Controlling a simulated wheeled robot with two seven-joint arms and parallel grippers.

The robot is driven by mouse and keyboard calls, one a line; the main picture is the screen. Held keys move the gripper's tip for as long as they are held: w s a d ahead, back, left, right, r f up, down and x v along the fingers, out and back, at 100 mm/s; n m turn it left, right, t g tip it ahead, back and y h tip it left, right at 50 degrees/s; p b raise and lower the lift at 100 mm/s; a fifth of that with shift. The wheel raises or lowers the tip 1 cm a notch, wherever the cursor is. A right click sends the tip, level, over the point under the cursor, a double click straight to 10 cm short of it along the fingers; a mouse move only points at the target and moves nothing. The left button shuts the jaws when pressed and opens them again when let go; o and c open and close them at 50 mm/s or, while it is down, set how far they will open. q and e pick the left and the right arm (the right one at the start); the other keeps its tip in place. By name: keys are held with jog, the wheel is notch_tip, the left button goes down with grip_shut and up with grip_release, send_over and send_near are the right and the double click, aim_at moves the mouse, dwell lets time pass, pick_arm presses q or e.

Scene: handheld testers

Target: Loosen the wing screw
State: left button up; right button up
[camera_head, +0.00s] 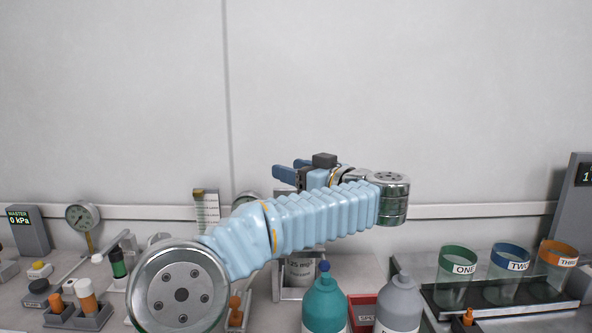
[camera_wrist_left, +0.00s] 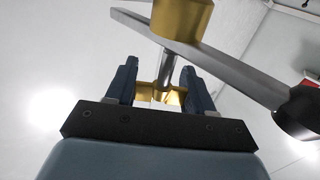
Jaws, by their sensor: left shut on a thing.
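My left gripper (camera_head: 288,169) is near the wall in the head view, its blue fingers pointing left. In the left wrist view, its two dark fingers (camera_wrist_left: 162,80) stand on either side of a small brass piece, which looks like the wing screw (camera_wrist_left: 173,97), and are shut on it. A steel shaft (camera_wrist_left: 168,68) runs from it toward a larger brass block (camera_wrist_left: 183,16) on a grey bar. The wing screw cannot be made out in the head view. My right gripper is not in view.
A teal bottle (camera_head: 324,302) and a grey bottle (camera_head: 399,305) stand in front of my left arm. Cups labelled ONE (camera_head: 456,279), TWO and THREE stand in a dark tray at right. A gauge (camera_head: 83,216) and small testers crowd the left.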

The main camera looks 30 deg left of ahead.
pick_arm(q)
jog(key=shift+s+n+g+y, duration=0.15)
jog(key=shift+n+g, duration=0.55)
jog(key=shift+g, duration=0.4)
jog(key=shift+s+n+g+y, duration=0.15)
jog(key=shift+n+g, duration=0.55)
jog(key=shift+g, duration=0.4)
jog(key=shift+w+g, duration=0.1)
jog(key=shift+g, duration=0.2)
jog(key=o, duration=1)
jog(key=d, duration=1.3)
jog(key=shift+w+d, duration=0.2)
jog(key=shift+d, duration=0.15)
